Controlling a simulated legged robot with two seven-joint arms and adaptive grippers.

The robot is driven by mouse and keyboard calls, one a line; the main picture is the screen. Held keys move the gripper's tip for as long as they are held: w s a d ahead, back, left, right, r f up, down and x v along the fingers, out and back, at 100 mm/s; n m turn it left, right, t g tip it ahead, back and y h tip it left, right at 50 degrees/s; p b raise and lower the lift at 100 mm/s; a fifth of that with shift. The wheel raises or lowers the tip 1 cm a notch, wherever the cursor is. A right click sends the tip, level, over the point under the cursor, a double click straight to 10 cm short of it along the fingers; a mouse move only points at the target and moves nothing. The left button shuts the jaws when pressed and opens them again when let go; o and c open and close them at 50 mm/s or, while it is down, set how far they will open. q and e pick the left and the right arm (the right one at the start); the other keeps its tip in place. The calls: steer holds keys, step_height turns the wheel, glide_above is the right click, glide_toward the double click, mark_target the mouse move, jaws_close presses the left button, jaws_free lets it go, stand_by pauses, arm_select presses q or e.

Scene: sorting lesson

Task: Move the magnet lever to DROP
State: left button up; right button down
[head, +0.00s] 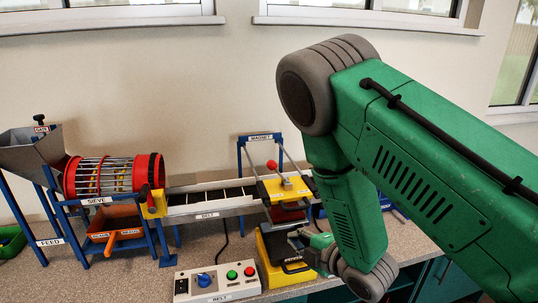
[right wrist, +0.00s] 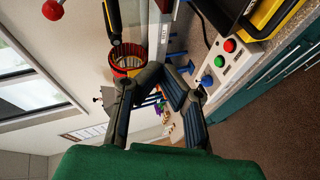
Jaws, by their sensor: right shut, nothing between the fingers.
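The magnet lever (head: 272,165) has a red ball knob and rises from the yellow magnet housing (head: 270,187) over the belt, under a blue frame labelled MAGNET. Its knob leans left in the head view. A red ball knob on a rod, likely this lever (right wrist: 52,10), shows at the top left of the right wrist view. I cannot read a DROP mark. My right gripper (head: 294,250) is below the lever and apart from it, in front of the yellow stand. It also shows in the right wrist view (right wrist: 172,68), shut and empty. My left gripper is out of view.
The belt (head: 205,204) runs left to the red sieve drum (head: 115,174) and grey feed hopper (head: 30,152). A white control box (head: 217,281) with a blue knob and green and red buttons sits near the front. My right arm hides the bench's right side.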

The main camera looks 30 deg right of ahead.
mark_target(278, 173)
arm_select(q)
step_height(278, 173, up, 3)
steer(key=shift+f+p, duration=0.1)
steer(key=shift+p, duration=0.8)
arm_select(e)
steer(key=w+r+n+t+y, duration=0.2)
steer(key=r+n, duration=0.3)
steer(key=r, duration=0.6)
steer(key=shift+w+a+t, duration=0.25)
steer(key=shift+w+t, duration=0.15)
steer(key=shift+w, duration=0.15)
steer(key=w+p, duration=0.1)
steer(key=w, duration=0.2)
steer(key=w+p, duration=0.1)
steer(key=w, duration=0.3)
steer(key=w+d+p, duration=0.1)
steer(key=w, duration=0.3)
steer(key=shift+w+f, duration=0.1)
steer(key=shift+w, duration=0.15)
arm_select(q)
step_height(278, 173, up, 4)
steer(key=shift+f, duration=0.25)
arm_select(e)
steer(key=shift+d+f, duration=0.1)
steer(key=shift+d, duration=0.1)
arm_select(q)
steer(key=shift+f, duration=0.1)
arm_select(e)
steer(key=shift+w, duration=0.1)
